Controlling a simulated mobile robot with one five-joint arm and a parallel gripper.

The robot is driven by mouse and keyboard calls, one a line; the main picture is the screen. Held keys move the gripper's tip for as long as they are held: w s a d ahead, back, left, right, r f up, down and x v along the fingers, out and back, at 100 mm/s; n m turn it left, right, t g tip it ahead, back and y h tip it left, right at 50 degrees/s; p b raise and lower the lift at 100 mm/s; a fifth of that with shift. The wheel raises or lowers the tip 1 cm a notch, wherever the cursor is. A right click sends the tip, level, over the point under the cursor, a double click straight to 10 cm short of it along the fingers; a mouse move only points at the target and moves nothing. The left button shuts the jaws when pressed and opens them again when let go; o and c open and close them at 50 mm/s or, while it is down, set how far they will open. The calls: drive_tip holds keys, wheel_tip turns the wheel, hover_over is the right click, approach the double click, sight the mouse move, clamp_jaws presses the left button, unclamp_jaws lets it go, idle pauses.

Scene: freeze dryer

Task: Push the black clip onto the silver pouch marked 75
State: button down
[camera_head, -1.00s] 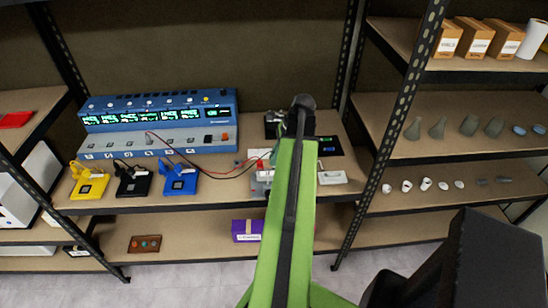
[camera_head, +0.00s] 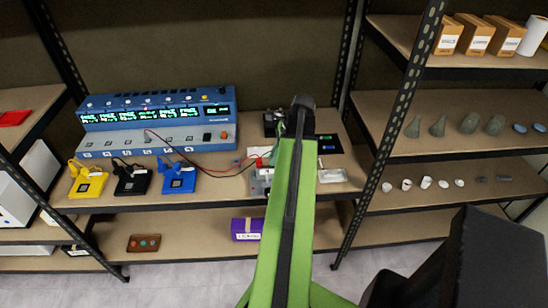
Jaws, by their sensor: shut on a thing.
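My green arm (camera_head: 287,220) reaches from the bottom centre to the middle shelf, with a dark joint (camera_head: 303,101) at its upper end. My gripper cannot be made out; the arm hides the area behind it. I cannot pick out the silver pouch marked 75 or a loose black clip. Red and black leads (camera_head: 225,172) run from the blue machine to small grey and red items (camera_head: 262,165) just left of my arm. These items are partly hidden and too small to read.
The blue machine (camera_head: 155,122) with several lit displays stands at the left of the shelf. A white tray (camera_head: 332,176) lies right of my arm. Perforated posts (camera_head: 400,125) flank the shelf.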

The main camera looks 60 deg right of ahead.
drive_tip(key=shift+f+b, duration=0.6)
drive_tip(key=shift+f, duration=0.05)
drive_tip(key=c, duration=1.3)
unclamp_jaws()
drive_tip(key=p+v, duration=1.6)
drive_tip(key=v, duration=0.1)
drive_tip(key=shift+r, duration=0.25)
